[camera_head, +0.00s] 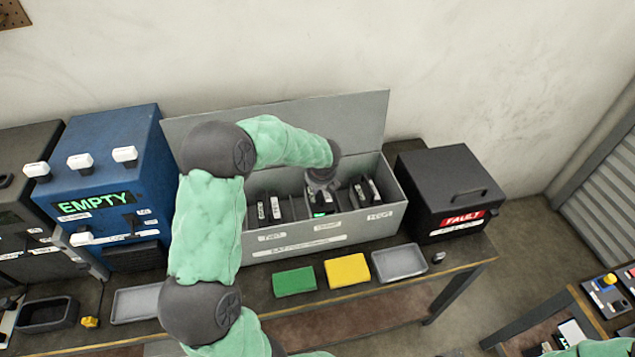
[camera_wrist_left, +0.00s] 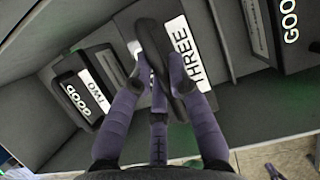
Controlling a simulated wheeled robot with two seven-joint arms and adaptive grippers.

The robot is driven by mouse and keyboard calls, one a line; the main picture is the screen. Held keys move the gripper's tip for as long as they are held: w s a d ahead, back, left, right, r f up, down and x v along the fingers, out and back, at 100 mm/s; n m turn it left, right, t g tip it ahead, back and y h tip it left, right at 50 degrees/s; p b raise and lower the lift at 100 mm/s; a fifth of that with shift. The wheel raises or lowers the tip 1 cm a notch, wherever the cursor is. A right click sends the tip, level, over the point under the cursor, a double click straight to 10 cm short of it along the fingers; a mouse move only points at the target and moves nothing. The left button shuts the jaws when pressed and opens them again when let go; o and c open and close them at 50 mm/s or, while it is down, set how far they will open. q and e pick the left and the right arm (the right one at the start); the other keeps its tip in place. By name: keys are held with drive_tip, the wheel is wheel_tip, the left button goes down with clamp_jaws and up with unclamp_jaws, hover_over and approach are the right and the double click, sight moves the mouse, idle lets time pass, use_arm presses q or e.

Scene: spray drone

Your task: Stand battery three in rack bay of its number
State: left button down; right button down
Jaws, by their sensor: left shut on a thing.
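Battery three is a dark block with a white label reading THREE (camera_wrist_left: 188,50) in the left wrist view. My left gripper (camera_wrist_left: 156,80) is shut on its dark handle, between the fingers. In the head view my left gripper (camera_head: 322,190) reaches down into the grey open rack (camera_head: 290,247), over the middle bay. The battery is mostly hidden there, with a bit of green light showing below the fingers. I cannot tell whether it rests on the bay floor. The rack's front carries small white bay labels. My right gripper is not in view.
Battery two (camera_wrist_left: 85,92), marked GOOD, stands left of the gripper; another battery marked GOOD (camera_wrist_left: 290,35) stands right. A black FAULT box (camera_head: 450,190) is right of the rack, a blue EMPTY unit (camera_head: 110,175) left. Green (camera_head: 294,281) and yellow (camera_head: 347,270) pads lie in front.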

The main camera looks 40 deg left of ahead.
sight(318, 194)
use_arm(q)
drive_tip(key=shift+w+a+f+b, duration=0.1)
drive_tip(key=shift+f+b, duration=0.3)
drive_tip(key=shift+f, duration=0.95)
drive_tip(key=shift+f, duration=0.1)
drive_tip(key=c, duration=1.2)
unclamp_jaws()
drive_tip(key=shift+s+f, duration=0.15)
drive_tip(key=shift+s, duration=0.05)
drive_tip(key=p+v, duration=0.2)
drive_tip(key=v, duration=1)
drive_tip(key=shift+p, duration=0.3)
